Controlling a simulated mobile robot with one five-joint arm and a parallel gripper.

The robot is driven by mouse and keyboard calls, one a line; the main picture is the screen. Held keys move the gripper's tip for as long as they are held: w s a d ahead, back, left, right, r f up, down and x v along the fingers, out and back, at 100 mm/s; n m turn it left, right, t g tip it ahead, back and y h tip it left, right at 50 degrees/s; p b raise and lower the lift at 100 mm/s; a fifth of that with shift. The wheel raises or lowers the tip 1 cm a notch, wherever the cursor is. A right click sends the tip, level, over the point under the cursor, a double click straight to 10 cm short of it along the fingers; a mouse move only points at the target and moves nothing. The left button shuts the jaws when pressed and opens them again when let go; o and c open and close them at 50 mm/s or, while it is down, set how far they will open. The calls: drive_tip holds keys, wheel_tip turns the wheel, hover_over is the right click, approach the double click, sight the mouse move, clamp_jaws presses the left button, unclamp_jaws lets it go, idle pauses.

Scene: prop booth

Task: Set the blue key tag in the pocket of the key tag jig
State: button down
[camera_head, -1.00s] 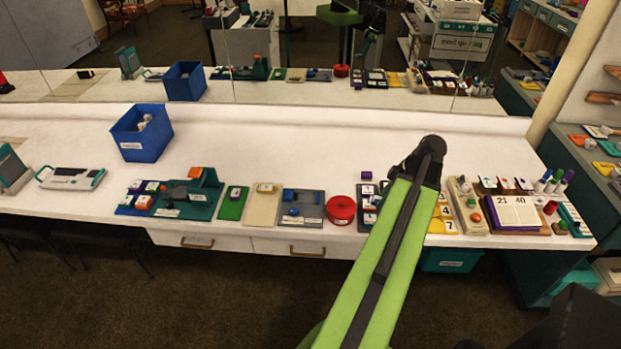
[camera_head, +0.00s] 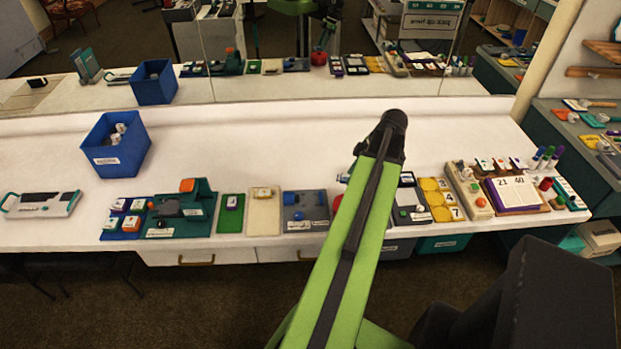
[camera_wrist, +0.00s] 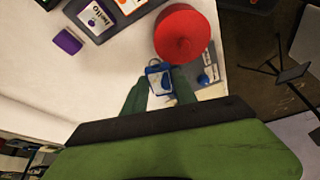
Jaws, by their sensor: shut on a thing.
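My gripper (camera_wrist: 158,88) is shut on a small blue tag (camera_wrist: 160,70) with a pale face, seen in the wrist view between the two dark green fingers. A grey board with blue parts, which looks like the key tag jig (camera_wrist: 213,88), lies right beside and partly behind the fingers. A round blue knob (camera_wrist: 204,79) stands on it. I cannot tell whether the tag touches the board, and its pocket is hidden. In the head view the grey jig (camera_head: 293,224) sits near the counter's front edge. My arm hides the gripper there.
A red round thing (camera_wrist: 182,35) stands close to the fingers in the wrist view. A purple block (camera_wrist: 68,42) lies farther left. In the head view a cream board (camera_head: 263,217) and green board (camera_head: 230,220) lie left of the jig. A blue bin (camera_head: 115,160) stands behind; the counter's back is clear.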

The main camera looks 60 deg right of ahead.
sight(311, 200)
drive_tip(key=w+a+f+n+y+b, duration=0.1)
drive_tip(key=w+a+f+n, duration=0.15)
drive_tip(key=w, duration=0.35)
drive_tip(key=w+a+f+n+b, duration=0.1)
drive_tip(key=w+a+b, duration=0.15)
drive_tip(key=w, duration=0.25)
drive_tip(key=shift+g, duration=0.3)
drive_tip(key=f+b, duration=0.6)
drive_tip(key=shift+s+a+f, duration=0.15)
drive_tip(key=shift+a+f, duration=0.05)
drive_tip(key=shift+a, duration=0.15)
drive_tip(key=c, duration=0.9)
unclamp_jaws()
drive_tip(key=shift+r, duration=0.1)
